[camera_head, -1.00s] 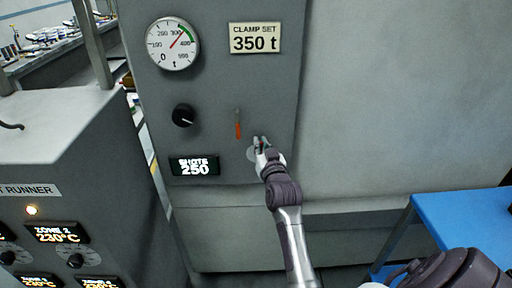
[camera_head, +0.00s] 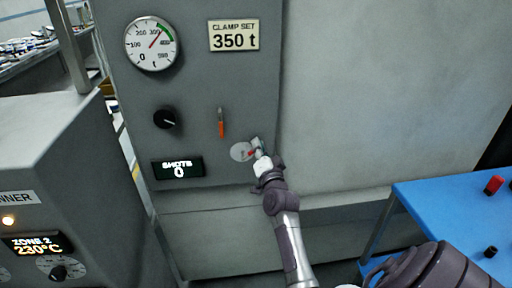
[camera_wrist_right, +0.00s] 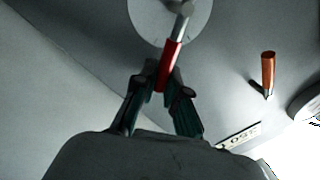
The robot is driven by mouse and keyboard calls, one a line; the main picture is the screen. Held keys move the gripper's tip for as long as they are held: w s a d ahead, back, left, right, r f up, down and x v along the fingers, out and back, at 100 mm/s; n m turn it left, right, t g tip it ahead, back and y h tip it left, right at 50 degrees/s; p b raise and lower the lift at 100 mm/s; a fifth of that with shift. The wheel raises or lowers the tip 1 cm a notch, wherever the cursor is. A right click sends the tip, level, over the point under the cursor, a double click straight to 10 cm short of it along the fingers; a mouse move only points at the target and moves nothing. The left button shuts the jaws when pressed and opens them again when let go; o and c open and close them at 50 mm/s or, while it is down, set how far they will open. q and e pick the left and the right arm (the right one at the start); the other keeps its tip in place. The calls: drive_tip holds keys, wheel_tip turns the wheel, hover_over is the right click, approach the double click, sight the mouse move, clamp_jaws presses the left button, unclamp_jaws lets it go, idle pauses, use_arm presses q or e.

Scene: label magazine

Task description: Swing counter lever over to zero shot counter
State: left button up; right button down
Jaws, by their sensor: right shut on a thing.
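The counter lever has a red handle (camera_wrist_right: 170,64) on a pale round disc (camera_wrist_right: 150,12) in the right wrist view. In the head view the disc (camera_head: 240,152) sits on the grey machine panel, and the lever's red part shows small at its right side. My right gripper (camera_head: 258,150) is at that handle. In the wrist view my right gripper (camera_wrist_right: 164,85) has its fingers shut on the outer end of the red handle. The shot counter display (camera_head: 178,168) reads SHOTS 0. My left gripper is not in view.
An orange-handled lever (camera_head: 221,124) hangs on the panel above left of the disc. A black knob (camera_head: 165,118), a dial gauge (camera_head: 152,44) and a 350 t sign (camera_head: 234,35) are nearby. A blue table (camera_head: 430,205) stands at the right.

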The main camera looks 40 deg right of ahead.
drive_tip(key=shift+d+f+m, duration=0.1)
drive_tip(key=shift+d+m, duration=0.05)
drive_tip(key=shift+m, duration=0.35)
drive_tip(key=c, duration=1.2)
unclamp_jaws()
drive_tip(key=shift+f, duration=0.1)
drive_tip(key=v, duration=1.2)
